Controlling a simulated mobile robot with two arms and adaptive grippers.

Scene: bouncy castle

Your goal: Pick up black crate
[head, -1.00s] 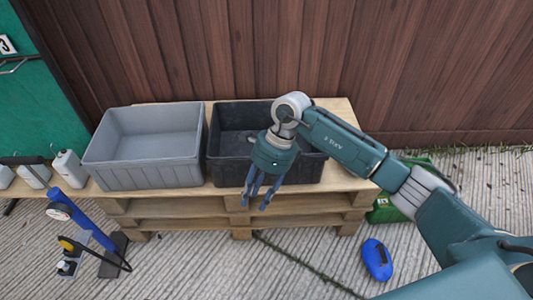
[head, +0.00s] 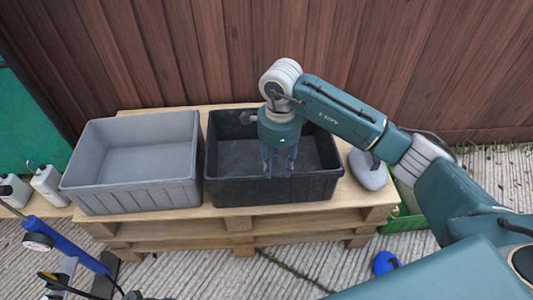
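The black crate (head: 225,192) stands upright on a wooden pallet stack, and its inside looks mostly empty. My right gripper (head: 278,172) points down over the crate, with its fingers in front of the crate's inside near the front wall. The fingers look apart with nothing between them. I cannot tell whether they touch the crate. My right arm comes in from the right and hides part of the crate's back right side. My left gripper is not in view.
A grey crate (head: 130,192) stands close to the black crate's left. A grey rounded object (head: 368,170) sits at its right. The pallet stack (head: 240,228) stands before a wooden fence (head: 200,50). White canisters (head: 48,184), a blue pump (head: 70,243) and a blue object (head: 385,262) are around it.

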